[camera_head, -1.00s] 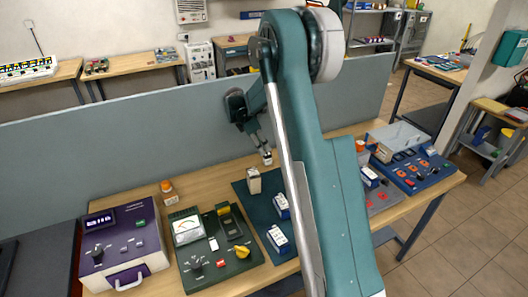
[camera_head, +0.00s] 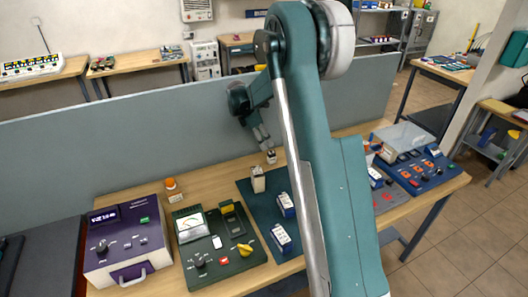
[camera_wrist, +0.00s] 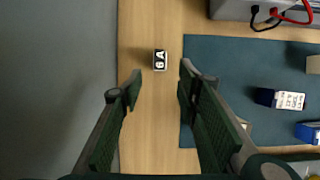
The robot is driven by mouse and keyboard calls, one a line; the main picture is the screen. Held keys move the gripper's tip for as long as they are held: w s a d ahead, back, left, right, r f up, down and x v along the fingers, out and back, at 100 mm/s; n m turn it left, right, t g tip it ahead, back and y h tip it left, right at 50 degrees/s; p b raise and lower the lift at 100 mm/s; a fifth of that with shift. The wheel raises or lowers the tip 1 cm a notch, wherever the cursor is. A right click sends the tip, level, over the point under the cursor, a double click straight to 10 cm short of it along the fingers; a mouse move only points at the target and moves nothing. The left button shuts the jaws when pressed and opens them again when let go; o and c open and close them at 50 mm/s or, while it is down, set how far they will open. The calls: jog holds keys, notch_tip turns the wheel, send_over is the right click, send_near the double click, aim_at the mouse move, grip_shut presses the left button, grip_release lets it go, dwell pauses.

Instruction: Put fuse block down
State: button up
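The fuse block (camera_head: 271,156) is a small white and dark block standing on bare wood just behind the dark blue mat (camera_head: 246,197). In the wrist view the block (camera_wrist: 160,60) shows a "6A"-like label and lies ahead of the fingertips, apart from both. The mat (camera_wrist: 228,62) is to its right there. My gripper (camera_head: 263,138) is above the block in the head view. In the wrist view my gripper (camera_wrist: 158,84) is open, with an empty gap between its fingers.
A pale block (camera_head: 258,180) and two blue-and-white blocks (camera_head: 286,205) (camera_head: 280,238) stand on the mat. A grey partition (camera_head: 140,133) runs close behind the bench. A grey device with red and black leads (camera_wrist: 238,10) borders the mat in the wrist view.

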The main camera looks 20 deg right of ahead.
jog(key=s+a+r+m+t+y, duration=0.15)
jog(key=s+a+r+m, duration=0.3)
jog(key=s+r, duration=0.5)
jog(key=s+a+r+m+t, duration=0.25)
jog(key=s+a+r, duration=0.35)
jog(key=s+r, duration=0.4)
jog(key=s+a+m+t+y, duration=0.1)
jog(key=s+a+m, duration=0.2)
jog(key=s, duration=0.7)
jog(key=s+a+f+m+t+y, duration=0.1)
jog(key=s+a+m, duration=0.3)
jog(key=s, duration=0.5)
jog(key=s+a+f+m+t+y, duration=0.1)
jog(key=s+a+m, duration=0.2)
jog(key=s, duration=0.7)
jog(key=shift+s+a+f+m, duration=0.2)
jog(key=shift+s+m, duration=0.15)
jog(key=shift+m, duration=0.15)
jog(key=shift+f, duration=0.1)
jog(key=shift+f+b, duration=1.15)
jog(key=shift+b, duration=0.15)
